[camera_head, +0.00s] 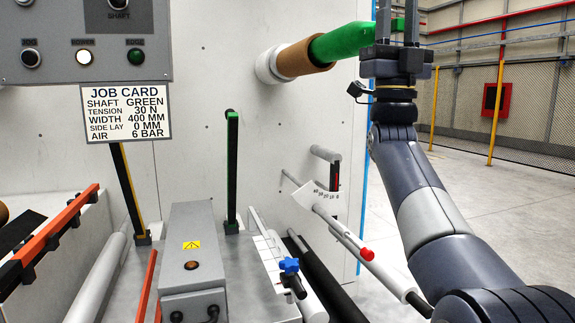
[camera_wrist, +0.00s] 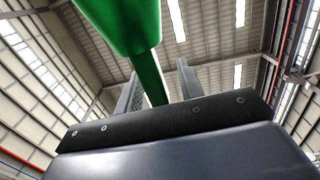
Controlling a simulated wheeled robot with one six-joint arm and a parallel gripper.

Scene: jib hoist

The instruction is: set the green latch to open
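The green latch (camera_head: 397,25) is a narrow green bar at the right end of the green shaft (camera_head: 342,42). In the wrist view the latch (camera_wrist: 149,76) comes down from the shaft's thick green end (camera_wrist: 122,22) and passes between my two fingers. My gripper (camera_head: 397,22) points up, with one finger on each side of the latch. The gripper (camera_wrist: 160,88) is open: a gap shows between the latch and the right finger. The left finger lies close to the latch, and I cannot tell whether they touch. The latch's lower end is partly hidden behind the gripper body.
The shaft carries a brown core (camera_head: 296,59) and sticks out from the white machine panel (camera_head: 200,75). A job card (camera_head: 126,112) reading "SHAFT GREEN" hangs under a grey control box (camera_head: 85,45). A green-faced post (camera_head: 232,165) and rollers stand below. Open floor lies right.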

